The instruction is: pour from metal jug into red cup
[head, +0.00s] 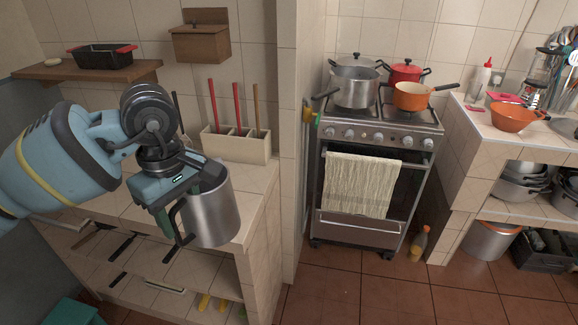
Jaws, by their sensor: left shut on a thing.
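A metal jug (212,212), a plain silver cylinder with a dark handle, is at the left of the head view, in front of the tiled counter. It looks nearly upright, with a slight tilt. My left gripper (172,215) is shut on the jug at its handle side. The jug overlaps the counter's front edge in the picture; I cannot tell its height above the top. No red cup shows in this view; the arm and jug hide part of the counter. My right gripper is not in view.
A divided holder (236,144) with red-handled and wooden sticks stands at the back of the counter (262,176). A tiled wall edge (289,150) rises right of it. The stove (375,170) with pots stands further right. A shelf (75,71) holds a black pan.

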